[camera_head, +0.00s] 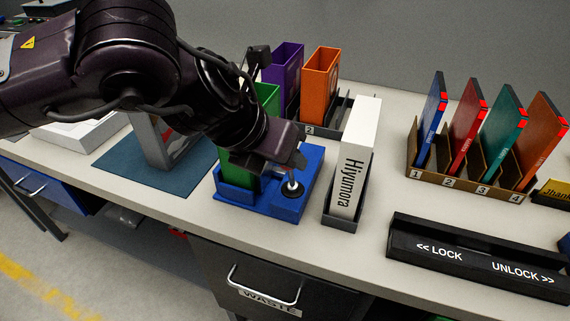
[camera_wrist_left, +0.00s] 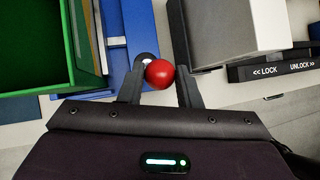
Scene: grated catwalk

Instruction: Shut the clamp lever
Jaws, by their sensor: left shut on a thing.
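The clamp lever (camera_head: 292,184) stands on the front right part of a blue fixture (camera_head: 312,170). Its pale stem rises from a dark round base and looks roughly upright. Its red ball knob (camera_wrist_left: 159,73) shows between the fingers in the left wrist view. My left gripper (camera_head: 294,162) reaches down from the left and is shut on the knob. In the head view the fingers mostly hide the knob. A green open-topped box (camera_head: 265,98) stands in the blue fixture, partly hidden by my arm. My right gripper is not in view.
A white binder marked Hiyumora (camera_head: 358,150) stands close right of the fixture. Purple (camera_head: 288,60) and orange (camera_head: 320,75) boxes stand behind. A numbered rack (camera_head: 450,184) and a black LOCK/UNLOCK bar (camera_head: 480,258) are further right. The bench's front edge is near.

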